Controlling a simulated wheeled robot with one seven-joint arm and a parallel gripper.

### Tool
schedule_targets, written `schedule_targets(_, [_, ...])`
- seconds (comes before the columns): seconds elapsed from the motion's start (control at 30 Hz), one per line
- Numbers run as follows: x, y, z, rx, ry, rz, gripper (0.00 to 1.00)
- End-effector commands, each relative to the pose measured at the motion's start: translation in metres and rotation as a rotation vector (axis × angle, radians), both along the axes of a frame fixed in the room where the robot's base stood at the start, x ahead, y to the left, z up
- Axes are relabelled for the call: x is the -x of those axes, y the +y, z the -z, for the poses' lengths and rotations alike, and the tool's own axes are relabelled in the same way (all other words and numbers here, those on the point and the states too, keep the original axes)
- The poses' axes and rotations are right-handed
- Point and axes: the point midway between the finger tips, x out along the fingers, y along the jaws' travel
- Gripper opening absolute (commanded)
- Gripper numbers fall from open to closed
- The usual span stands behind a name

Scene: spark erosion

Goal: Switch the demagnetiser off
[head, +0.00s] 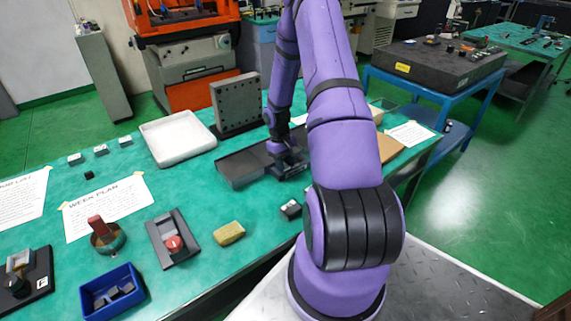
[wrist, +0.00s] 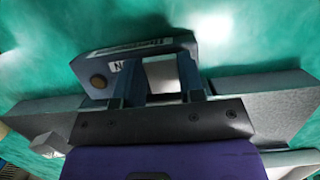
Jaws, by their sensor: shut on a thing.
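The demagnetiser appears to be the long dark grey unit (head: 240,170) on the green bench, partly hidden by my arm. In the wrist view its grey body (wrist: 270,98) spreads to both sides behind my gripper. A dark housing (wrist: 190,48) with a white label, the letters "ON" seen upside down and a round brown knob (wrist: 98,81) lies beyond the fingers. My gripper (wrist: 160,80) is shut on a pale grey piece (wrist: 162,73) at this housing, perhaps its switch. In the head view my gripper (head: 287,158) is low over the unit. The switch position cannot be told.
A white tray (head: 178,140) and an upright drilled plate (head: 237,103) stand behind the unit. In front lie a yellow block (head: 229,233), a dark holder with a red knob (head: 172,240) and a blue bin (head: 112,290). Bare bench shows between them.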

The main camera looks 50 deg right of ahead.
Motion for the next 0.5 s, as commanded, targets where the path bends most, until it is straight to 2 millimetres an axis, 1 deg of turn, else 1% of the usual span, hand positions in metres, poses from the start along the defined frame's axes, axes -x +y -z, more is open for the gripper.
schedule_targets(0.2, [0.0003, -0.0006, -0.0002, 0.001, -0.001, 0.001, 0.12])
schedule_targets(0.23, [0.0003, -0.0006, -0.0002, 0.001, -0.001, 0.001, 0.43])
schedule_targets(0.27, [0.0003, -0.0006, -0.0002, 0.001, -0.001, 0.001, 0.5])
schedule_targets(0.3, [0.0003, -0.0006, -0.0002, 0.001, -0.001, 0.001, 0.59])
schedule_targets(0.33, [0.0003, -0.0005, -0.0002, 0.001, -0.001, 0.001, 0.62])
schedule_targets(0.5, [0.0001, -0.0003, -0.0002, 0.001, -0.001, 0.001, 0.62])
